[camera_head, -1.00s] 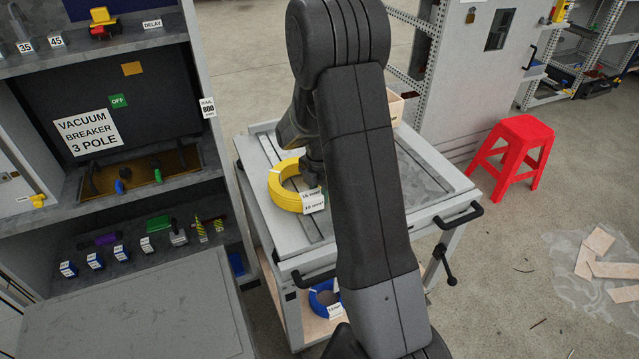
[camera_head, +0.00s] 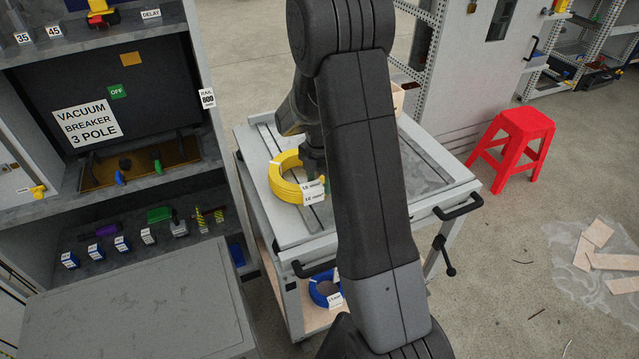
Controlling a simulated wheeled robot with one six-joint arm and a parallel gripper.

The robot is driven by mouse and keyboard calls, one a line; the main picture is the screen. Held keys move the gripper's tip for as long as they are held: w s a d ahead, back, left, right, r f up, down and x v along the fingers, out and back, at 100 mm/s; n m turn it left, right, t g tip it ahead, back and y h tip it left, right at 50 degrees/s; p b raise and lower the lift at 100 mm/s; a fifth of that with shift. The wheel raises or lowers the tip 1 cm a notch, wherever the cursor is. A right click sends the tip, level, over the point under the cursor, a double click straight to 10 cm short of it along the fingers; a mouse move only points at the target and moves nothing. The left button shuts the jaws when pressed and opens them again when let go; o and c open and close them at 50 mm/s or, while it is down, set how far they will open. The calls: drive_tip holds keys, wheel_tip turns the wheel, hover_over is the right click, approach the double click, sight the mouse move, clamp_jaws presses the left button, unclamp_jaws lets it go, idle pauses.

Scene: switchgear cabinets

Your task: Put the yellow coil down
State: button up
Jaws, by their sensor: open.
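The yellow coil (camera_head: 282,184) lies flat on the grey top of the trolley (camera_head: 262,215), near its left side. White labels hang on the coil's right side. My gripper (camera_head: 314,172) points down at the coil's right edge, by the labels. Its jaws are open. My own arm covers part of the gripper and the middle of the trolley top, so I cannot tell whether a finger touches the coil.
A blue coil (camera_head: 322,292) lies on the trolley's lower shelf. A small box (camera_head: 398,98) stands at the back of the trolley top. The switchgear cabinet (camera_head: 110,110) is close on the left. A red stool (camera_head: 513,140) stands on the right, with planks (camera_head: 597,250) on the floor.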

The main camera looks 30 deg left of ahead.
wheel_tip(320, 180, up, 11)
idle(0.3)
